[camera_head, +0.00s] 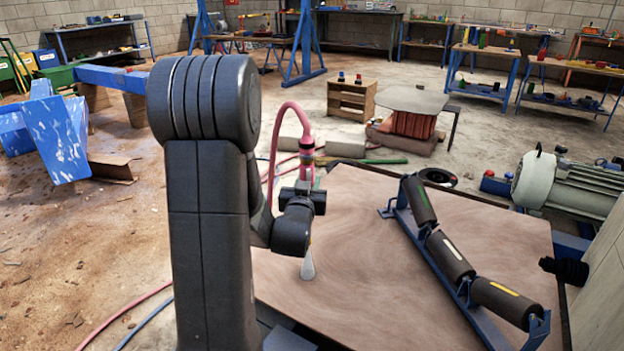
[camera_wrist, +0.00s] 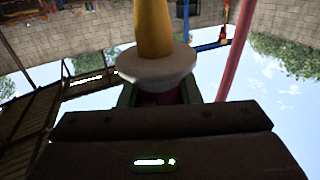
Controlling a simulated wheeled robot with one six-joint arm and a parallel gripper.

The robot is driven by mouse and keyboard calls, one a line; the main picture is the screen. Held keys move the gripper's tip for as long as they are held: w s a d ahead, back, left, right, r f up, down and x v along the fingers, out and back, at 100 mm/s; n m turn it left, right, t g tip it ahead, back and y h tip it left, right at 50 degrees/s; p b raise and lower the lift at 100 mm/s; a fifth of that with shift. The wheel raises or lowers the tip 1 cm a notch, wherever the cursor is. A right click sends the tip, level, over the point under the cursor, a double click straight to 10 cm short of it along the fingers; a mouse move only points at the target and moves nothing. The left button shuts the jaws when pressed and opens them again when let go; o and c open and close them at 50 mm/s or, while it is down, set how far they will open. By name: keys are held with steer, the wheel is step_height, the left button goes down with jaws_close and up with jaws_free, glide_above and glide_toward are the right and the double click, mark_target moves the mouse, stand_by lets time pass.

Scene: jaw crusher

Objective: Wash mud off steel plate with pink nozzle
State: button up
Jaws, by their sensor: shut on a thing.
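My gripper (camera_head: 303,188) is shut on the nozzle (camera_head: 306,152), which is upright with a pink hose (camera_head: 290,106) arching from its top. In the wrist view, the nozzle's yellow part and pale collar (camera_wrist: 156,64) stand between the jaws (camera_wrist: 160,96). A pale, tapering shape (camera_head: 308,264) shows below the gripper and widens downward; I cannot tell whether it is spray or a nozzle tip. Under it lies a large flat brown surface (camera_head: 350,250) with pale streaks. I cannot tell whether this is the muddy steel plate. My arm hides its left part.
A blue roller frame (camera_head: 405,222) with three dark rollers stands on the right of the brown surface. A grey motor (camera_head: 565,182) is beyond it at the right. A grey plate (camera_head: 412,99) rests on a reddish stack behind. The brown surface's middle is clear.

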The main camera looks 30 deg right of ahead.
steer(key=shift+s+a+r+p, duration=0.1)
steer(key=shift+s+a+p, duration=0.1)
steer(key=shift+s+a, duration=0.35)
steer(key=shift+s+a+p, duration=0.15)
steer(key=shift+s+a, duration=0.1)
steer(key=shift+a, duration=0.75)
steer(key=shift+w+a+p, duration=2.4)
steer(key=shift+w+p, duration=0.3)
steer(key=shift+w, duration=1.65)
steer(key=w+d+b, duration=0.2)
steer(key=w+d, duration=0.3)
steer(key=d, duration=0.3)
steer(key=shift+d+b, duration=0.3)
